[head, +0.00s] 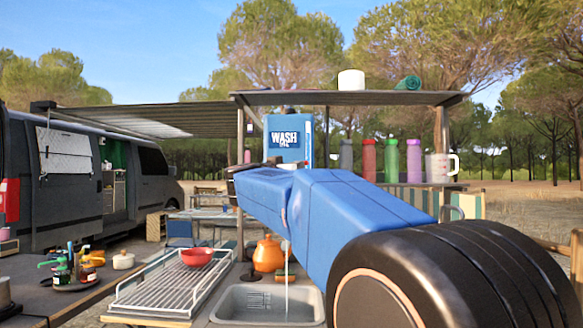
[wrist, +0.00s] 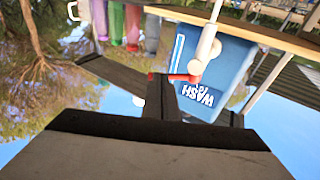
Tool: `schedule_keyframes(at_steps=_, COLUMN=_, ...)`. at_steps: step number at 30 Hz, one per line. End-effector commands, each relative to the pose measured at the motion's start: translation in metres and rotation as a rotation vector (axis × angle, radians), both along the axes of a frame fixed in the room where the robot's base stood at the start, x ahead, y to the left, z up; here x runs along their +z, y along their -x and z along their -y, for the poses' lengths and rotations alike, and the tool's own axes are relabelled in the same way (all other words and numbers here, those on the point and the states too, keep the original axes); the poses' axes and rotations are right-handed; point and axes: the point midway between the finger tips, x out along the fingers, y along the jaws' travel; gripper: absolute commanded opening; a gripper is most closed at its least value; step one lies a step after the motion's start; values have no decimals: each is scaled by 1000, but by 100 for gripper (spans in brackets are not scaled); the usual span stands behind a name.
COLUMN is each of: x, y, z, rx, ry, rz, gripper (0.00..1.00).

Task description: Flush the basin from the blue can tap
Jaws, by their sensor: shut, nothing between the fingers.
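The blue can (head: 290,137), marked WASH, stands on the shelf; my arm hides its lower part and the tap in the head view. In the wrist view the can (wrist: 215,75) appears upside down with its white tap (wrist: 203,50) and red lever (wrist: 183,78). My gripper (wrist: 165,95) is shut and empty, its fingertips close to the lever; I cannot tell whether they touch. In the head view my gripper (head: 255,166) is partly hidden by the arm. The grey basin (head: 240,303) is below, with a thin pale stream, apparently water (head: 287,275), coming down into it.
A white wire rack (head: 165,285) with a red bowl (head: 197,256) is left of the basin. An orange pot (head: 268,254) stands behind it. Several bottles (head: 391,161) and a measuring jug (head: 437,167) line the shelf right of the can.

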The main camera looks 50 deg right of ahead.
Motion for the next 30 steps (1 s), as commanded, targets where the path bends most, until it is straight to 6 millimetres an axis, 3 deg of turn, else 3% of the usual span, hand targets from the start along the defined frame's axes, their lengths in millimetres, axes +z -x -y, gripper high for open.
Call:
schedule_keyframes(at_steps=15, x=0, y=6, z=21, rx=276, ry=1, rz=-2, gripper=0)
schedule_keyframes(at_steps=30, x=0, y=5, z=34, rx=272, ry=1, rz=0, gripper=0)
